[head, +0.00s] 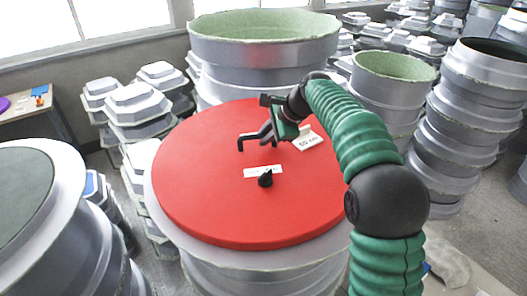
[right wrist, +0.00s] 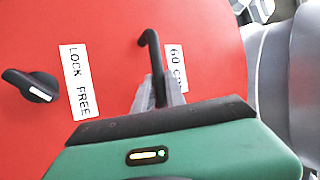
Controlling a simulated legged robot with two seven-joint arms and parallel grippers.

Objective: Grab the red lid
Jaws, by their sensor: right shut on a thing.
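The red lid (head: 195,185) is a wide round disc lying flat on a stack of grey moulds in the middle of the head view. It fills much of the right wrist view (right wrist: 105,25). A thin black bent handle (head: 243,139) rises from the lid and also shows in the right wrist view (right wrist: 151,48). My right gripper (head: 267,134) is over the lid, its fingers (right wrist: 158,92) shut on the handle. A black knob (head: 265,179) sits on the lid beside a white label, which reads "LOCK FREE" in the wrist view (right wrist: 78,80). My left gripper is not in view.
A large green-lined mould (head: 262,50) stands close behind the lid. Stacked grey moulds stand at right (head: 465,105) and left (head: 135,100). A round mould (head: 70,185) is at the near left. A small table (head: 30,105) stands at the far left.

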